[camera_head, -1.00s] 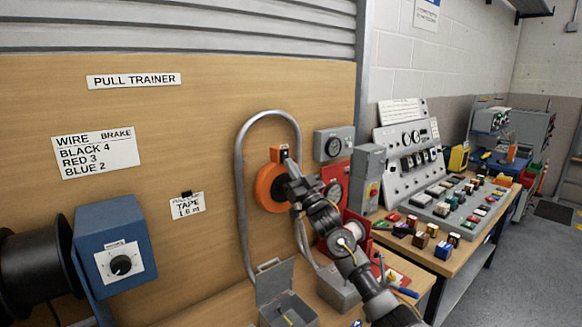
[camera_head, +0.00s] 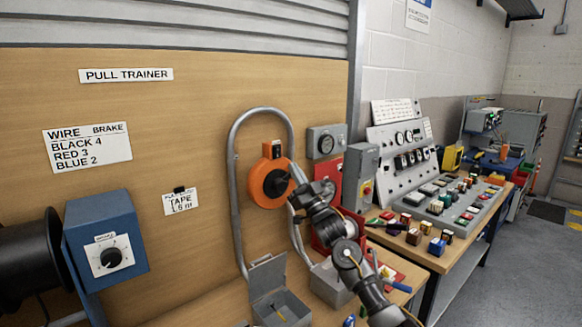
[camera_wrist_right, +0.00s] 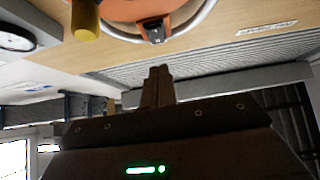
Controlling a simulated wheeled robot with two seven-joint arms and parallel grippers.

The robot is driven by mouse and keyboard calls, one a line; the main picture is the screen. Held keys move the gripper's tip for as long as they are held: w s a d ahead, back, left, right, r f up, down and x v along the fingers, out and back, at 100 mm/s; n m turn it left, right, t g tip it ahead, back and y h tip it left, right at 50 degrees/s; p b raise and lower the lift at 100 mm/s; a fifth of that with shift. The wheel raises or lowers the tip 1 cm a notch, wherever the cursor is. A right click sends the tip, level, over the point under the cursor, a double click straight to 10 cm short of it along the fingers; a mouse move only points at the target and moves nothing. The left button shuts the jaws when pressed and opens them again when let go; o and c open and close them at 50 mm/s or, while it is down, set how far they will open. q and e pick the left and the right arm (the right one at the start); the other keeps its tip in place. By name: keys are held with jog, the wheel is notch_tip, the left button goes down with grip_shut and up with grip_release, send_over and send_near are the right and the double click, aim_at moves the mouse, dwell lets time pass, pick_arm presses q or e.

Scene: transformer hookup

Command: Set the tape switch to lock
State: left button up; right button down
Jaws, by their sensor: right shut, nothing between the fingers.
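The orange tape reel (camera_head: 262,189) with a black hub is mounted on the wooden board, inside a grey bent conduit. Its small black switch (camera_head: 277,149) sits on an orange tab at the reel's top. The switch also shows at the rim of the reel in the right wrist view (camera_wrist_right: 155,33); its setting is too small to read. My right gripper (camera_head: 293,177) is in front of the reel's right side, below and right of the switch. In the right wrist view its fingers (camera_wrist_right: 158,76) are together and empty, apart from the switch. My left gripper is not in view.
A round gauge (camera_head: 326,143) and a red plate (camera_head: 328,170) are right of the reel. An open grey box (camera_head: 268,275) stands below it. A blue brake box (camera_head: 105,241) is at the left. A yellow-brown knob (camera_wrist_right: 85,18) is near the reel in the wrist view.

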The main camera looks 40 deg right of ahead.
pick_arm(q)
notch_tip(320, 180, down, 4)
jog(key=b, duration=0.2)
jog(key=shift+b, duration=0.4)
pick_arm(e)
jog(key=s+f, duration=0.4)
jog(key=f, duration=0.3)
jog(key=shift+s+a, duration=0.15)
